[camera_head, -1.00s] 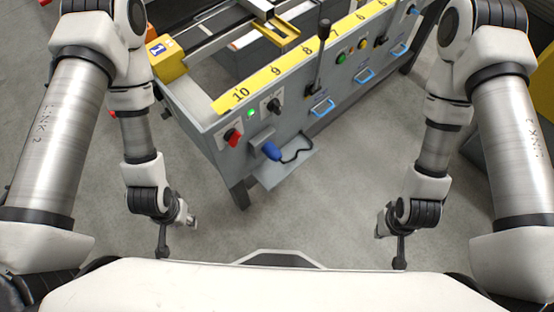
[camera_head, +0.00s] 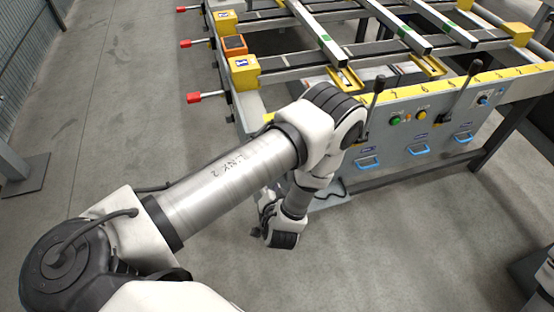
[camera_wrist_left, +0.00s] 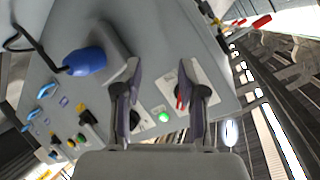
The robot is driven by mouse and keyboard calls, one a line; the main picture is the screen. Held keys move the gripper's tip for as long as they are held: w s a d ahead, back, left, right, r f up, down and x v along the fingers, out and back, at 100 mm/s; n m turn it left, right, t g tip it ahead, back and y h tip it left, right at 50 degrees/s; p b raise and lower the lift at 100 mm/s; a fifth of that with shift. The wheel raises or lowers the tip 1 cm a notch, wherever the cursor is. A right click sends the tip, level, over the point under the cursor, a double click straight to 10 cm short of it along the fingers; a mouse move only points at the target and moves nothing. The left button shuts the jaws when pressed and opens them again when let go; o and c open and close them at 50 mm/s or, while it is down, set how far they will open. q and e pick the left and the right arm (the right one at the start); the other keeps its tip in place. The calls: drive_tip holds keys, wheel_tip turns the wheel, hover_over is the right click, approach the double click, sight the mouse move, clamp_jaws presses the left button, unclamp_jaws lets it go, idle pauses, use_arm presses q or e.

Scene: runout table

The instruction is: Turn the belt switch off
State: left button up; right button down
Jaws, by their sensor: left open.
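In the left wrist view, my left gripper (camera_wrist_left: 159,66) is open and faces the grey control panel (camera_wrist_left: 150,30). A red-handled switch (camera_wrist_left: 181,102) on a pale plate shows just inside the right finger. A lit green lamp (camera_wrist_left: 164,117) lies between the fingers. A black knob (camera_wrist_left: 135,119) is partly covered by the left finger. Labels are too small to read, so I cannot tell which is the belt switch. No contact is clear. In the head view my left arm hides this end of the panel. My right gripper is out of view.
A blue plug (camera_wrist_left: 85,61) with a black cable sticks out left of the fingers in the wrist view. In the head view, upright black levers (camera_head: 371,98) and blue handles (camera_head: 367,162) line the panel. The floor (camera_head: 420,250) in front is clear.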

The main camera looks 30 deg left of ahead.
use_arm(q)
wheel_tip(320, 180, up, 5)
drive_tip(key=w+d+t+y, duration=0.2)
drive_tip(key=d+y, duration=0.1)
drive_tip(key=y, duration=0.2)
drive_tip(key=b+x, duration=0.8)
drive_tip(key=b, duration=0.9)
drive_tip(key=shift+s+a+n+b, duration=0.2)
drive_tip(key=shift+n+b, duration=0.15)
drive_tip(key=shift+n, duration=0.05)
drive_tip(key=shift+r, duration=0.1)
clamp_jaws()
